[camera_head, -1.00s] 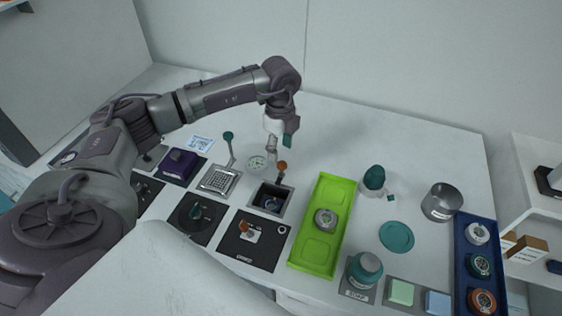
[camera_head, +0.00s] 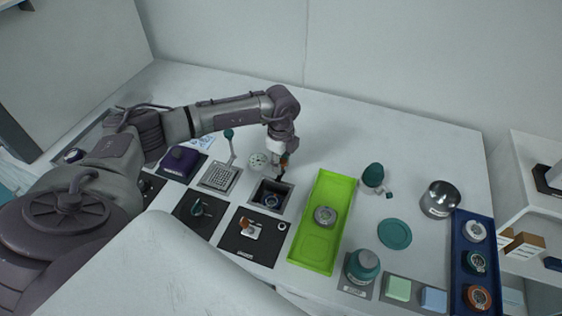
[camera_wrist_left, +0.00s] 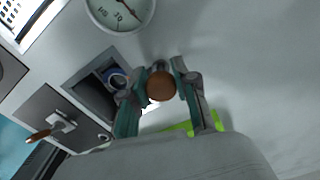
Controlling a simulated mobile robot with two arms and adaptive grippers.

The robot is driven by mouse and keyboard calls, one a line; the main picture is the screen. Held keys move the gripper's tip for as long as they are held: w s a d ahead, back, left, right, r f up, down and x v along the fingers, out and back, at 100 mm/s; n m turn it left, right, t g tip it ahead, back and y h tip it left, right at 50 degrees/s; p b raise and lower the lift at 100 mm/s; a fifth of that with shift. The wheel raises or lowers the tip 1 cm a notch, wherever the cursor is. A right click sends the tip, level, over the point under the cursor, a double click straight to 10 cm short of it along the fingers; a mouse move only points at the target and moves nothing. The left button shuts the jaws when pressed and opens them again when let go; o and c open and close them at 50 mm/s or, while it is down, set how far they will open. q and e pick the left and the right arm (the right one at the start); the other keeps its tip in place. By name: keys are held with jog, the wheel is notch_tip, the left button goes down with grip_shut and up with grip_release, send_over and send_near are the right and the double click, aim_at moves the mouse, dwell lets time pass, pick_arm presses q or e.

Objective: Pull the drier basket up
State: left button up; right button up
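The drier (camera_head: 283,208) is a dark square well in the worktop with a basket inside it. A blue-rimmed ring (camera_head: 270,201) lies in the basket and also shows in the left wrist view (camera_wrist_left: 116,78). The basket's handle ends in a brown-orange round knob (camera_wrist_left: 160,86). My left gripper (camera_head: 281,169) is at the back edge of the well, at the handle. In the left wrist view its two green-padded fingers (camera_wrist_left: 160,80) stand apart, one on each side of the knob. I cannot tell whether they touch it. My right gripper is not in view.
A round dial gauge (camera_head: 257,160) stands just left of my left gripper. A perforated plate with a green-knobbed lever (camera_head: 229,134) is further left. A green tray (camera_head: 318,247) lies to the right. The worktop behind is clear.

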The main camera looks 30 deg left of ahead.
pick_arm(q)
grip_shut()
jog(key=shift+r, duration=0.1)
notch_tip(320, 180, up, 6)
jog(key=p, duration=0.3)
jog(key=shift+w, duration=0.1)
jog(key=shift+r+p, duration=0.3)
jog(key=shift+w+f, duration=0.1)
jog(key=shift+f, duration=0.05)
jog(key=o, duration=0.7)
grip_release()
jog(key=shift+c, duration=0.2)
